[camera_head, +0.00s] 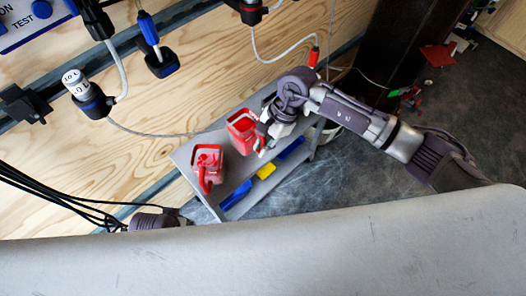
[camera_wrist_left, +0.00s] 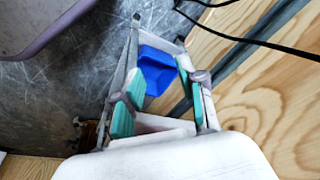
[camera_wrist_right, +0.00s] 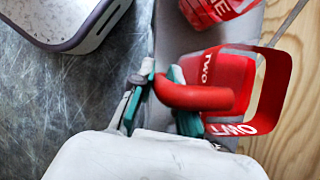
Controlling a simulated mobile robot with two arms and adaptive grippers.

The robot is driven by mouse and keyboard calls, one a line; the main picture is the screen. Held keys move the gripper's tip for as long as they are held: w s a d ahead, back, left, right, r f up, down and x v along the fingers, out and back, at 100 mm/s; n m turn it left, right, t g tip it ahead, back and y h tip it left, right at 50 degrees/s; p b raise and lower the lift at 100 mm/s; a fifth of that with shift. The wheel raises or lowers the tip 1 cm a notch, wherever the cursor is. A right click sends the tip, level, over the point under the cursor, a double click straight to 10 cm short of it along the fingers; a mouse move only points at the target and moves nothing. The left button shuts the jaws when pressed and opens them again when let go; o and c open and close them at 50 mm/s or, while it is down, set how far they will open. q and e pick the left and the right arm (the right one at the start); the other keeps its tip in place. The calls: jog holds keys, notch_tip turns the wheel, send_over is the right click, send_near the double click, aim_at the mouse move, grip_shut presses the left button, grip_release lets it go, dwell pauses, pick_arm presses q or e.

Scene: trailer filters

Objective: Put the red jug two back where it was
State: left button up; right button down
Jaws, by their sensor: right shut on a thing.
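The red jug two (camera_head: 242,130) is at the far part of the grey cart's top (camera_head: 182,157). In the right wrist view its white "TWO" label shows on the red jug (camera_wrist_right: 238,128). My right gripper (camera_head: 264,138) is shut on its handle, with the green pads (camera_wrist_right: 160,92) on either side. I cannot tell whether the jug rests on the cart or hangs just above it. My left gripper (camera_wrist_left: 160,92) is open and empty, low beside the cart's near end.
A second red jug (camera_head: 207,167) stands on the cart's near part; its label ends in "NE" in the right wrist view (camera_wrist_right: 212,10). Blue and yellow bins (camera_head: 266,171) sit on the lower shelf. A plywood wall (camera_head: 150,90) with hanging cables runs alongside.

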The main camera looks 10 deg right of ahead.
notch_tip(320, 180, down, 4)
jog(key=shift+r+b, duration=0.25)
jog(key=shift+b, duration=0.05)
jog(key=shift+f, duration=0.25)
pick_arm(q)
notch_tip(320, 180, up, 2)
jog(key=shift+r, duration=0.15)
jog(key=shift+r, duration=0.3)
pick_arm(e)
jog(key=c, duration=1.1)
grip_release()
jog(key=shift+f, duration=0.1)
jog(key=shift+c, duration=0.2)
pick_arm(q)
jog(key=shift+r, duration=0.1)
